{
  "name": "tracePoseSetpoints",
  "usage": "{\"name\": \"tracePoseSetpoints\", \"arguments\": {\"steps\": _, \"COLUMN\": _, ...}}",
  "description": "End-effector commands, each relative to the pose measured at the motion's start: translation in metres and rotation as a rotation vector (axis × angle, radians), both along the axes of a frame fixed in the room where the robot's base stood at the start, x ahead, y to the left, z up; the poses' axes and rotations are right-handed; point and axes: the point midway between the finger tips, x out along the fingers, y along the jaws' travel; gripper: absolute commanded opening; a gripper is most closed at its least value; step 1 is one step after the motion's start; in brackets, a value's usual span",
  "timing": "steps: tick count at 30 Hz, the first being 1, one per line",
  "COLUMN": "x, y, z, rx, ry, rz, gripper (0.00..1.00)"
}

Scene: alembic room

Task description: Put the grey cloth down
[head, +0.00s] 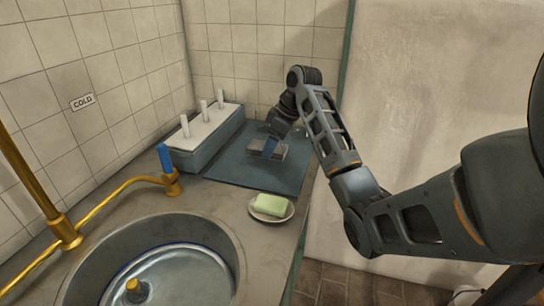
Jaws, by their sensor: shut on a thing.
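The grey cloth (279,153) shows as a small flat grey piece over the dark blue mat (236,170), in the back right of the counter. My gripper (269,149) reaches down from above and is shut on the cloth. The fingers and arm hide part of the cloth. I cannot tell whether the cloth touches the mat or hangs just above it.
A blue-grey box with a pale top and white pegs (209,127) stands left of the mat. Green soap (270,204) lies on a small dish in front. A round basin (150,265) and brass pipe (110,193) with a blue handle (164,158) are at front left. The mat's front left is clear.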

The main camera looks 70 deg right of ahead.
Motion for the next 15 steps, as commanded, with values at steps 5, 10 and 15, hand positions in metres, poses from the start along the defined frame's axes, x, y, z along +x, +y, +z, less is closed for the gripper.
{"name": "tracePoseSetpoints", "arguments": {"steps": 5, "x": 0.002, "y": 0.001, "z": -0.015, "rx": 0.002, "ry": 0.002, "rz": -0.001, "gripper": 0.47}}
{"name": "tracePoseSetpoints", "arguments": {"steps": 10, "x": 0.002, "y": 0.001, "z": -0.037, "rx": 0.001, "ry": 0.001, "rz": -0.001, "gripper": 0.47}}
{"name": "tracePoseSetpoints", "arguments": {"steps": 15, "x": 0.002, "y": 0.0, "z": -0.042, "rx": -0.001, "ry": -0.001, "rz": 0.0, "gripper": 0.47}}
